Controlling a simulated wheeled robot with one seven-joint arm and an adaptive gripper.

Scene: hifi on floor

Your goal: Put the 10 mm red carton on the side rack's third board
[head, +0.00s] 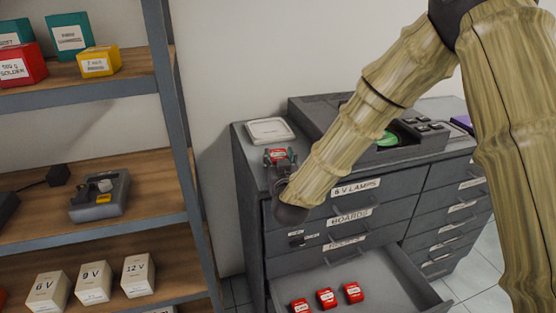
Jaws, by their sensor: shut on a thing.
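My gripper (279,161) is shut on a red carton (278,153) with a white label, too small to read. It is above the front left of the grey cabinet's top, and I cannot tell whether the carton touches anything. The side rack (180,115) stands at the left, with grey posts and wooden boards. Its upper visible board (62,76) bears teal, red and yellow cartons. The middle one (140,172) bears a grey device, and the lower one (185,277) bears white cartons marked 6 V, 9 V and 12 V. The rack's full height is out of view.
The cabinet (250,195) has an open lower drawer (385,283) holding 3 red cartons (326,298). A white lidded box (269,130) and a dark device (430,142) stand on its top. The middle board has free room right of its grey device (100,195).

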